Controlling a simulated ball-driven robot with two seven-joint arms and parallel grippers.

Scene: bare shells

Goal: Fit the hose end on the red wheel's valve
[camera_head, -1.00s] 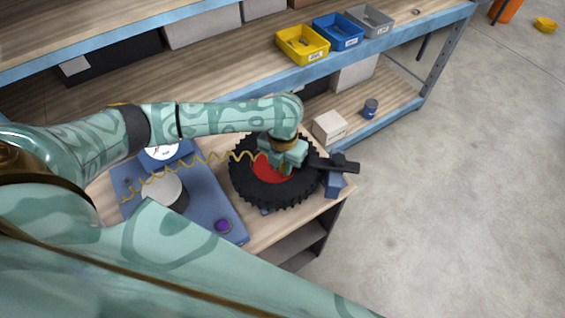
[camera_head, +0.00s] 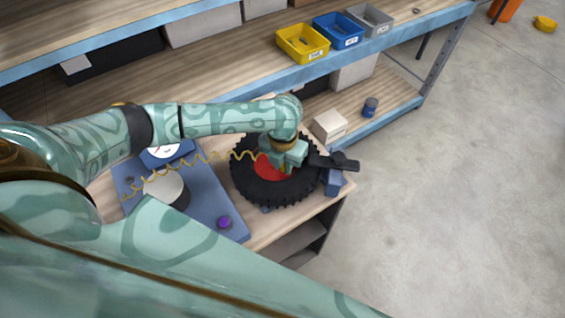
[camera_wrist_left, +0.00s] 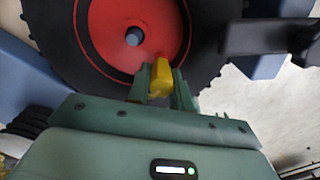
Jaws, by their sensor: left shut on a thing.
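The red wheel (camera_head: 264,168) with its black knobbly tyre (camera_head: 245,185) is on the small wooden table; its red disc and blue-grey hub stub also show in the left wrist view (camera_wrist_left: 106,35). My left gripper (camera_head: 282,168) is over the disc. In the left wrist view its fingers (camera_wrist_left: 160,88) are shut on the yellow hose end (camera_wrist_left: 160,74), whose tip is at the lower part of the red disc beside the hub. I cannot tell whether it touches. The coiled yellow hose (camera_head: 212,158) runs left to the blue unit. I cannot make out the valve. My right gripper is out of view.
A blue unit (camera_head: 215,205) with a dial (camera_head: 166,151) and purple knob (camera_head: 224,222) stands left of the wheel. A black bar (camera_head: 335,163) juts out at its right, close to my gripper. Behind is a shelf with yellow (camera_head: 303,44), blue and grey bins. Open floor lies right.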

